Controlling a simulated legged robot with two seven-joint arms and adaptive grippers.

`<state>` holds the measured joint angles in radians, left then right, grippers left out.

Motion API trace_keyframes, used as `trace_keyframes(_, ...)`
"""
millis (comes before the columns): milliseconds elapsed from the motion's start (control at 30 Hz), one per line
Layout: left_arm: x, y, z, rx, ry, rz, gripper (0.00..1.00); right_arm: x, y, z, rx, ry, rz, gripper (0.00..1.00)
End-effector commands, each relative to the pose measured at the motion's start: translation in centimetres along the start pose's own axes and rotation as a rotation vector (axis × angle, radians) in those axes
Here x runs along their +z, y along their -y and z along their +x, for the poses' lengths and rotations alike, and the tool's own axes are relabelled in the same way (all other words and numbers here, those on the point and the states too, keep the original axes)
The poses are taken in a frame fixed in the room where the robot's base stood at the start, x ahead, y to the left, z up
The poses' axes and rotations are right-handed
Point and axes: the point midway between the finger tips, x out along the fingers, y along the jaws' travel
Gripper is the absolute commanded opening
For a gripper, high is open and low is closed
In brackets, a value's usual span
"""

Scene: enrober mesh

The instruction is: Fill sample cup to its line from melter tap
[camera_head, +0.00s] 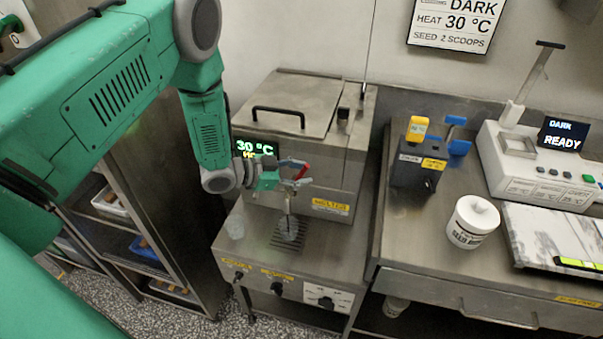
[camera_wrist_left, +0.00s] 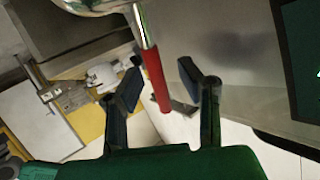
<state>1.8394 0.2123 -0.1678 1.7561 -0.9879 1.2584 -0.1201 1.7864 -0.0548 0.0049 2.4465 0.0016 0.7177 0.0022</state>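The melter (camera_head: 318,178) is a steel cabinet with a lid and a display reading 30 °C. Its tap has a red handle (camera_head: 302,171) on the front. A clear sample cup (camera_head: 289,229) stands on the drip grate below the tap; its line and fill level are too small to read. My left gripper (camera_head: 296,175) is at the tap. In the left wrist view the red handle (camera_wrist_left: 155,78) lies between the spread fingers of my left gripper (camera_wrist_left: 160,82), with a gap to the right finger. My right gripper is out of view.
Another clear cup (camera_head: 235,228) stands left of the grate. Knobs (camera_head: 278,288) line the melter table's front. On the right bench are a dark box with scoops (camera_head: 415,172), a white lidded tub (camera_head: 472,222) and a white device (camera_head: 540,165) reading DARK READY. A rack (camera_head: 150,220) stands left.

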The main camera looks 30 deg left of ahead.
Motion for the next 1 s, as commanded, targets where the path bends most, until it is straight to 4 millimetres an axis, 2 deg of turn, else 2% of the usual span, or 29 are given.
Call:
trace_keyframes(167,-0.1,0.1,-2.2,-0.003,0.000,0.000,0.32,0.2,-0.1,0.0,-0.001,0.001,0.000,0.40)
trace_keyframes(400,0.1,0.1,-7.4,-0.005,0.001,-0.003,0.32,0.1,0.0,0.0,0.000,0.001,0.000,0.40)
trace_keyframes(600,0.2,0.2,-10.7,-0.004,0.000,-0.001,0.32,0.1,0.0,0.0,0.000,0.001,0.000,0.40)
trace_keyframes(800,0.2,0.1,-12.0,-0.002,0.001,-0.001,0.32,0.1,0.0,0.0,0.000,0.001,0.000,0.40)
trace_keyframes(1000,0.2,0.1,-12.0,-0.001,0.001,0.000,0.32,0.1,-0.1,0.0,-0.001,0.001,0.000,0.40)
